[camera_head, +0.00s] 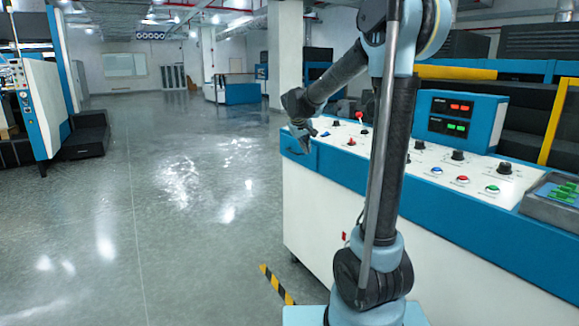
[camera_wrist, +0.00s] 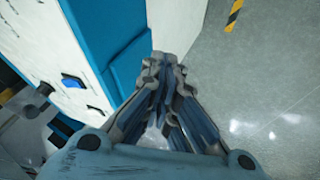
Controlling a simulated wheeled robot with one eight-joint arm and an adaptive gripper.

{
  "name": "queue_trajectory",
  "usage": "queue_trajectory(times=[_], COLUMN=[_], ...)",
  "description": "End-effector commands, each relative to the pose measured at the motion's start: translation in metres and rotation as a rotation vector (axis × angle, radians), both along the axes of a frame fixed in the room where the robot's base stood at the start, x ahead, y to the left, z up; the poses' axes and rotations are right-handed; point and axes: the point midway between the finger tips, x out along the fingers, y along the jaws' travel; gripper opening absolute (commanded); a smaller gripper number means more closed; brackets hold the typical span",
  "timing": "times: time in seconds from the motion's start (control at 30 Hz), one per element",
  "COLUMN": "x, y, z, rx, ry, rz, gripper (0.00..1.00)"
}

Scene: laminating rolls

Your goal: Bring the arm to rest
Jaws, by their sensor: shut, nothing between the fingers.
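My arm stands in front of the control console (camera_head: 330,218) in the head view, bent at the elbow, with its forearm reaching down to the left. My gripper (camera_head: 303,143) hangs at the left end of the console, by its blue edge. In the wrist view my gripper (camera_wrist: 165,65) is shut and empty, its fingers together beside the blue side of the console (camera_wrist: 105,45). I cannot tell from these views how far the fingertips are from the console.
The console top holds a blue button (camera_wrist: 72,81), several knobs, coloured buttons and a red-green display (camera_head: 455,117). A white-blue machine (camera_head: 42,105) stands at the far left. Black-yellow tape (camera_head: 276,284) marks the floor. The grey floor (camera_head: 170,200) left of the console is clear.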

Motion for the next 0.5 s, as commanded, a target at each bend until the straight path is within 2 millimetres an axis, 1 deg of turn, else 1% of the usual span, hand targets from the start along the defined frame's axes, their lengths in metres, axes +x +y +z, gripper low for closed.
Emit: queue_trajectory(times=[0.03,0.2,0.27,0.5], x=[-0.018,-0.072,-0.091,-0.168], y=[-0.012,-0.041,-0.05,-0.079], z=[0.0,-0.005,-0.008,-0.025], rx=[0.009,0.046,0.058,0.112], ry=[0.012,0.054,0.068,0.124], rz=[-0.015,-0.061,-0.074,-0.134], gripper=[0.0,0.0,0.0,0.0])
